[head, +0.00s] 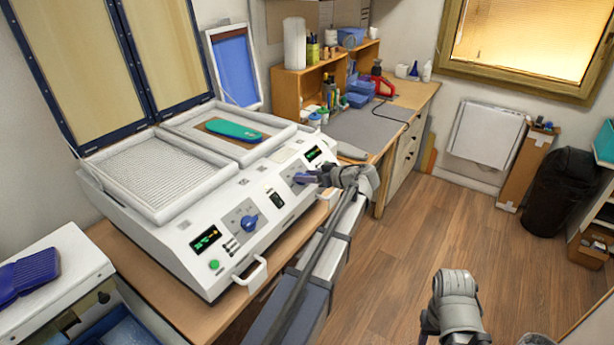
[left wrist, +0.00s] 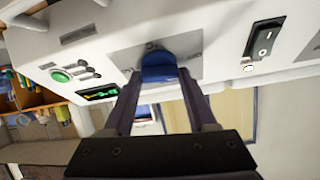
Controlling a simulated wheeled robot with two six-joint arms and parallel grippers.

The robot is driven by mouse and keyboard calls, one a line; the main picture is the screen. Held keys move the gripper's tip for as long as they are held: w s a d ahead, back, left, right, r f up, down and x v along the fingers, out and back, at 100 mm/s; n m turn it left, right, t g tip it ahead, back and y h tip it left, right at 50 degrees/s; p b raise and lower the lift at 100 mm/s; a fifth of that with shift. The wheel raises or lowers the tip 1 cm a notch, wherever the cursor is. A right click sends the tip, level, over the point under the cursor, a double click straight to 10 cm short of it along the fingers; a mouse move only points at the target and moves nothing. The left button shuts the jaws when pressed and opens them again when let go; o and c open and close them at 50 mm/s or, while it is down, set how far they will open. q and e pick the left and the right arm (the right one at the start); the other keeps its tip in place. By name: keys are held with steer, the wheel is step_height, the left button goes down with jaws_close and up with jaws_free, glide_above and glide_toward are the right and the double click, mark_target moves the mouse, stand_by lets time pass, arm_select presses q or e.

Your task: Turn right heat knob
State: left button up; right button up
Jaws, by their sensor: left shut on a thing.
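The white forming machine (head: 225,215) stands on the wooden bench, with two heat knobs on its sloped front panel. My left gripper (head: 304,178) is at the right part of this panel and is shut on the blue right heat knob. In the left wrist view the knob (left wrist: 158,68) sits between the two dark fingertips (left wrist: 160,90). The fingers hide part of the knob in the head view. The left heat knob (head: 249,223) is blue and stands free. My right arm shows at the lower right, but its fingers do not show.
A teal insole (head: 233,131) lies on the machine's right bed. A front handle (head: 250,272) juts out below the left panel. A green button (left wrist: 62,75), a lit display (left wrist: 97,93) and a black switch (left wrist: 263,44) lie beside the held knob.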

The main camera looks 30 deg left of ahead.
arm_select(q)
steer(key=m, duration=0.2)
steer(key=m+t, duration=0.1)
steer(key=m, duration=0.1)
steer(key=shift+s+r+t+h+p, duration=0.2)
steer(key=shift+t+h+p, duration=0.1)
steer(key=shift+h+p, duration=0.1)
steer(key=m+t+h+p, duration=0.1)
steer(key=m, duration=0.3)
steer(key=shift+a+m, duration=0.1)
steer(key=shift+m, duration=0.2)
steer(key=m+h+p, duration=0.1)
steer(key=m, duration=0.1)
steer(key=m+t+h+p, duration=0.1)
steer(key=m+p, duration=0.1)
steer(key=m, duration=0.1)
steer(key=shift+r+m+h, duration=0.1)
steer(key=shift+m+h, duration=0.2)
steer(key=shift+m+h+p, duration=0.6)
steer(key=shift+m+p, duration=0.05)
steer(key=shift+m, duration=1.05)
steer(key=o, duration=1.4)
steer(key=shift+c, duration=0.2)
